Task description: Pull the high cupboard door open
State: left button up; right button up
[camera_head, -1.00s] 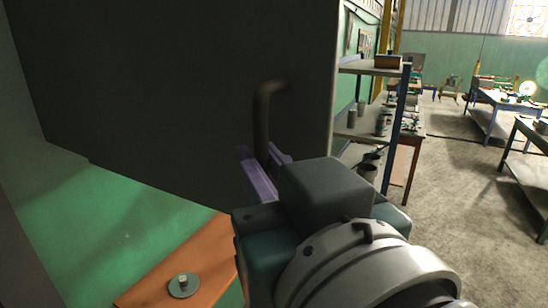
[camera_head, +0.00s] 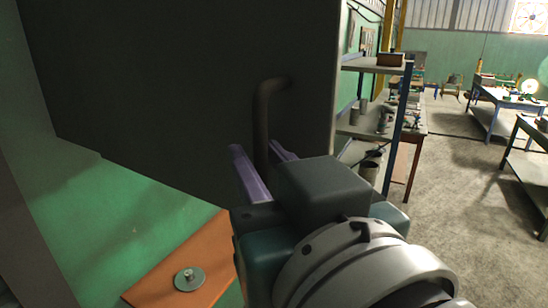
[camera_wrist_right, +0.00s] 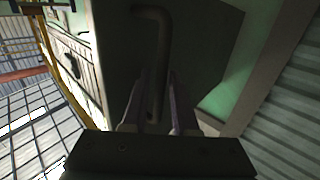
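The cupboard door (camera_head: 180,90) is a large dark panel filling the upper left of the head view. Its bent, dark bar handle (camera_head: 262,120) is near the door's right edge and also shows in the wrist view (camera_wrist_right: 155,55). My right gripper (camera_head: 256,150) has two purple fingers, one on each side of the handle's lower part. A gap shows between the left finger and the handle in the head view, so the fingers look open around it. The wrist view shows the fingers (camera_wrist_right: 160,85) straddling the bar. My left gripper is not in view.
An orange board (camera_head: 195,270) with a small round metal piece (camera_head: 189,279) lies below the door. A shelf unit (camera_head: 372,66) with cans stands to the right of the door. Workbenches (camera_head: 505,98) stand farther back, with open grey floor (camera_head: 455,190) before them.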

jog(key=p+v, duration=0.2)
jog(key=v, duration=0.8)
jog(key=s+d+f+m+g+h, duration=0.1)
jog(key=d+f+g+h, duration=0.3)
jog(key=d+f+g, duration=0.45)
jog(key=s+d+f+g+h, duration=0.2)
jog(key=s+d+f+g, duration=0.3)
jog(key=s, duration=0.4)
jog(key=d+f, duration=0.1)
jog(key=d, duration=0.1)
jog(key=shift+d+m, duration=0.35)
jog(key=shift+m, duration=0.05)
jog(key=shift+s+f, duration=0.1)
